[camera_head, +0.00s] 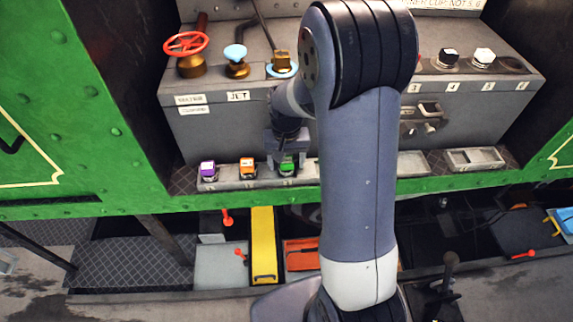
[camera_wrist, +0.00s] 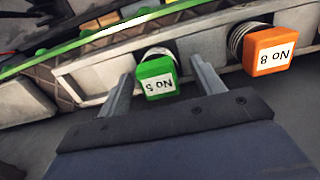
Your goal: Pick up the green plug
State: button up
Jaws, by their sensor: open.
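The green plug (camera_wrist: 156,78) shows in the wrist view, with a white label reading "No 5" and a ribbed round part behind it. It stands in a grey tray (camera_wrist: 90,77). My gripper (camera_wrist: 162,78) is open, with one finger on each side of the green plug; I cannot tell whether either finger touches it. In the head view the green plug (camera_head: 287,168) is partly hidden below my gripper (camera_head: 286,158).
An orange plug (camera_wrist: 269,51) labelled "No 8" is close beside the right finger in the wrist view. A purple plug (camera_head: 208,169) stands further left in the head view. The grey box (camera_head: 240,125) rises behind the tray, with a red valve wheel (camera_head: 186,44) on top.

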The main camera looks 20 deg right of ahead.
jog(key=c, duration=1.3)
